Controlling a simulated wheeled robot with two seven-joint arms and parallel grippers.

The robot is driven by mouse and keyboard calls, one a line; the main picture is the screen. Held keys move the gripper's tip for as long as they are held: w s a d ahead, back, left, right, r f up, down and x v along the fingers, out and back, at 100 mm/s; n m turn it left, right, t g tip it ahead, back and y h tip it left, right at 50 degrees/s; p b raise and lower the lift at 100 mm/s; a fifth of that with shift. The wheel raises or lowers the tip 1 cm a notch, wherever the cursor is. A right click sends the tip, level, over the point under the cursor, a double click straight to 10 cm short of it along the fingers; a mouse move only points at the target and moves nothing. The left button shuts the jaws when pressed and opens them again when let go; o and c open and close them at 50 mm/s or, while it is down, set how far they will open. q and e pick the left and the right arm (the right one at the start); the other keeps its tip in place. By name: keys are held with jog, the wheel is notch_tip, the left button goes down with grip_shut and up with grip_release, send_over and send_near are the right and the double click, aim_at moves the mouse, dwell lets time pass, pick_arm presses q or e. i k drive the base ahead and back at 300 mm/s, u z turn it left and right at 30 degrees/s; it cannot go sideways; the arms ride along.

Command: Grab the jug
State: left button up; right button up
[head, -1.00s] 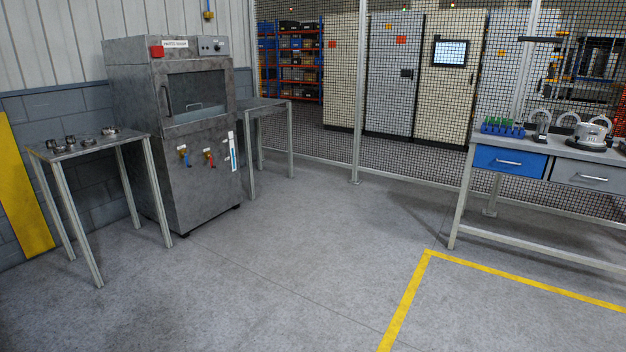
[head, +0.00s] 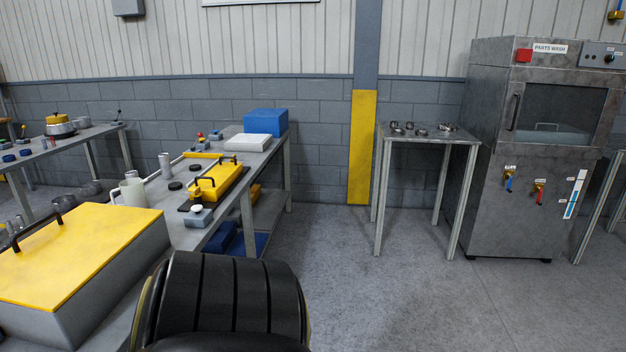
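A whitish jug (head: 133,192) stands upright on the long workbench at the left, just behind the large yellow-topped grey box. Its handle is on the left side, and the box hides part of its base. Nothing is holding the jug. Neither of my grippers shows in the head view.
The yellow-lidded box (head: 90,250) fills the near left. A large black ribbed shape covers the bottom middle. A parts washer (head: 530,150) and small table (head: 430,138) stand right; floor between is clear.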

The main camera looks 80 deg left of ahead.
aim_at(132, 190)
jog(key=u, duration=2.4)
jog(key=i, duration=0.85)
